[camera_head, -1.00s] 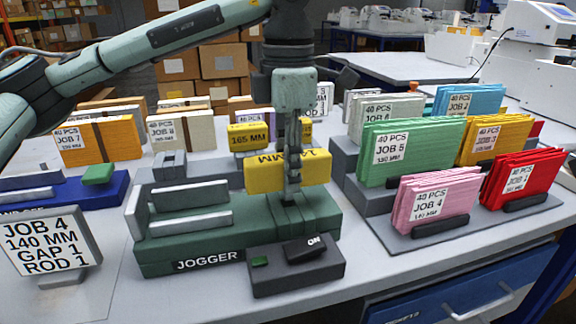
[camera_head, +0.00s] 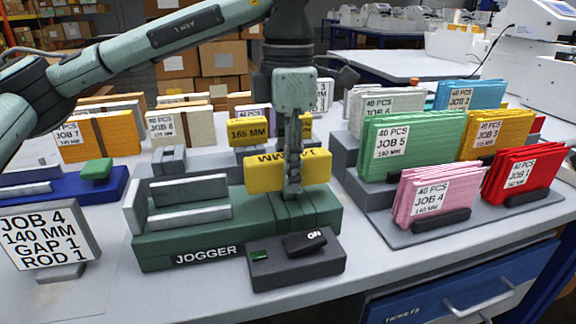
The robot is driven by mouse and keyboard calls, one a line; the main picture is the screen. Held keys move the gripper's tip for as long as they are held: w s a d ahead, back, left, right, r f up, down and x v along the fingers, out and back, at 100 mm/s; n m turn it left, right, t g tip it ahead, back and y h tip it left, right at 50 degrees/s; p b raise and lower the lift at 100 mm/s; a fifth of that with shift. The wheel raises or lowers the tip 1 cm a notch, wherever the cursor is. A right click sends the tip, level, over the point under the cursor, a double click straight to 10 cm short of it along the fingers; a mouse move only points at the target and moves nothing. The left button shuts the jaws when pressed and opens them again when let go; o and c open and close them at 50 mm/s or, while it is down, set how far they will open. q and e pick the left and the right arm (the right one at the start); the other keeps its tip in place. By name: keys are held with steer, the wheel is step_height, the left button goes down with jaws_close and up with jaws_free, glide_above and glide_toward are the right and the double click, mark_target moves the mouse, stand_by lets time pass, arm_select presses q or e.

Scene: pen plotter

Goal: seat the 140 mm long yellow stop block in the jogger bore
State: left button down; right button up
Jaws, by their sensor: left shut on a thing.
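My left gripper (camera_head: 292,190) comes down from above and is shut on a yellow stop block (camera_head: 262,176). The block lies lengthwise across the picture, and its printed label reads upside down and is partly covered by the fingers. The block is over the right part of the green jogger (camera_head: 165,250), above its grooved top (camera_head: 310,212). I cannot tell whether its underside touches the jogger. The bore itself is hidden or not distinguishable. My right gripper is not in view.
Another yellow block marked 165 MM (camera_head: 248,132) stands behind. A grey switch box (camera_head: 300,268) is in front of the jogger. A job sign (camera_head: 48,238) stands at left. A rack (camera_head: 400,232) of coloured paper stacks is close on the right.

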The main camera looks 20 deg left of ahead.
arm_select(q)
steer(key=shift+f+b, duration=0.95)
steer(key=shift+f, duration=0.3)
steer(key=c, duration=1.2)
jaws_free()
step_height(320, 180, up, 12)
steer(key=shift+r, duration=0.1)
